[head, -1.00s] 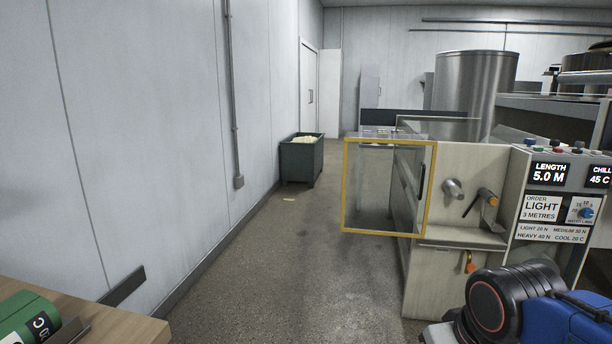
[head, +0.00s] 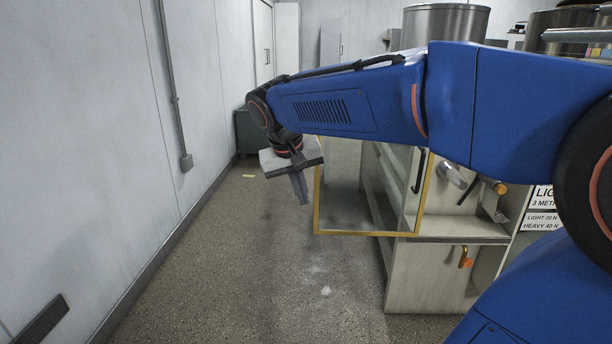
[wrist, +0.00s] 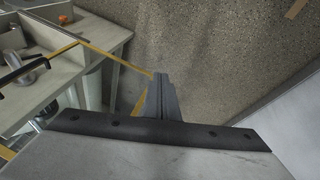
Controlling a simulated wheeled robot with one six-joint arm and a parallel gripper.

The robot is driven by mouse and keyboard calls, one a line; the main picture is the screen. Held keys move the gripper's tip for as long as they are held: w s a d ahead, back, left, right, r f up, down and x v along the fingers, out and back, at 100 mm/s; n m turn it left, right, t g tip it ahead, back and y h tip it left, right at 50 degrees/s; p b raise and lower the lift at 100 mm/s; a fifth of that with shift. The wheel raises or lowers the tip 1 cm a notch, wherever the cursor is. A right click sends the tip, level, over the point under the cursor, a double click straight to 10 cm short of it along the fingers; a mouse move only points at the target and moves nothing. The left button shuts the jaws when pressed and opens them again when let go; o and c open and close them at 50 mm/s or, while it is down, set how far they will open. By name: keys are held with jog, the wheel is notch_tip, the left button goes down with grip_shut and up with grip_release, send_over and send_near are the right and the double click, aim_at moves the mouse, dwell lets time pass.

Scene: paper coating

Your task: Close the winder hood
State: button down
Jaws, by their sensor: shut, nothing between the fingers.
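The winder hood (head: 362,234) is a clear panel in a yellow frame with a black handle (head: 419,170). It stands swung out to the left of the pale winder cabinet (head: 440,272). My gripper (head: 304,202) points down with its fingers together and empty, just left of the hood's free left edge. In the wrist view the fingertips (wrist: 160,77) appear close to the end of the yellow frame (wrist: 112,58); I cannot tell whether they touch. The handle also shows at the left of that view (wrist: 20,71). My arm hides the hood's top edge in the head view.
An orange-tipped lever (head: 499,188) and a metal roller end (head: 452,174) stick out of the cabinet front. A green bin (head: 246,133) stands by the left wall, partly behind my arm. The floor (head: 240,260) left of the hood is clear.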

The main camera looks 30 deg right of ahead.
aim_at(420, 177)
jog(key=w+d+r+m+g+h, duration=0.1)
jog(key=w+r+m+h, duration=0.1)
jog(key=w, duration=0.7)
jog(key=w+d+r+m+h, duration=0.1)
jog(key=w+r+m, duration=0.1)
jog(key=w, duration=0.7)
jog(key=d+f, duration=0.8)
jog(key=d, duration=0.1)
jog(key=shift+s+g+h, duration=0.3)
jog(key=shift+s, duration=0.15)
jog(key=s+d, duration=1)
jog(key=d, duration=0.5)
jog(key=s+d, duration=1)
jog(key=d, duration=0.5)
jog(key=shift+s, duration=0.1)
